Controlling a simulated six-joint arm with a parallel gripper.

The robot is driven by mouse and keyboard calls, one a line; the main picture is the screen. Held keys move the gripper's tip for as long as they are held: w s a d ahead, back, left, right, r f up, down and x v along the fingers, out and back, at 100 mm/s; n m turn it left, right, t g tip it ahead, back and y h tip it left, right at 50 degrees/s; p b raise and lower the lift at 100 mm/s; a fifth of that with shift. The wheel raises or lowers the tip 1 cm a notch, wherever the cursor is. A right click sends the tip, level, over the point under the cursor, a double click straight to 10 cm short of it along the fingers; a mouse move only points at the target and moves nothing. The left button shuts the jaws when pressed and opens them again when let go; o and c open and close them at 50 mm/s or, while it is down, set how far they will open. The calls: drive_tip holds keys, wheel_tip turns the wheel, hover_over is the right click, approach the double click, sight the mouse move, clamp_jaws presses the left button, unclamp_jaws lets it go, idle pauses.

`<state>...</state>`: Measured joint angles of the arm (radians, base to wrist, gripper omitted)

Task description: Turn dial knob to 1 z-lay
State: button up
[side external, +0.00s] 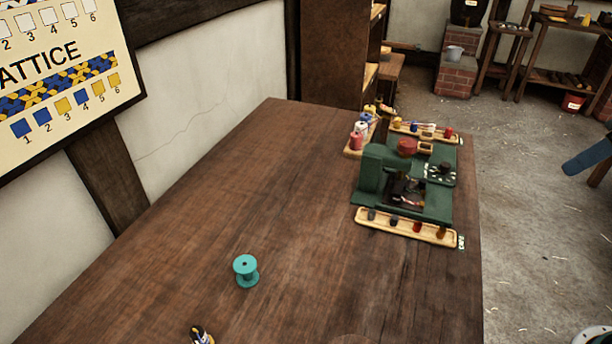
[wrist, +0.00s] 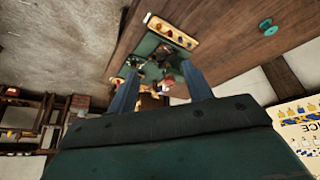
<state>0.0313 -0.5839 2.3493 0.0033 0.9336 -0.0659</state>
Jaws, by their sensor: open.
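The dial (side external: 436,178) is a dark disc with small pale marks on the right part of a green machine (side external: 371,170) on the wooden table. Its dark knob (side external: 445,168) is small, and I cannot read the marks or where it points. In the wrist view, the green machine (wrist: 146,46) appears upside down beyond my gripper (wrist: 160,82). The two blue fingers are spread apart with nothing between them, well short of the machine. The dial cannot be made out there.
A tray of small coloured pieces (side external: 405,227) lies before the machine, and coloured spools (side external: 358,138) stand at its left. A teal spool (side external: 246,271) stands on the mostly clear table (side external: 270,190). A blue shape (side external: 588,157) at the right edge is unclear.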

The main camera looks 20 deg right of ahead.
drive_tip(key=w+d+r+g, duration=0.1)
drive_tip(key=w+d+r, duration=0.15)
drive_tip(key=w, duration=0.85)
drive_tip(key=n+g, duration=0.3)
drive_tip(key=g, duration=0.1)
hover_over(446, 165)
wheel_tip(446, 165, down, 20)
drive_tip(key=shift+d+f, duration=0.1)
drive_tip(key=shift+f, duration=6.7)
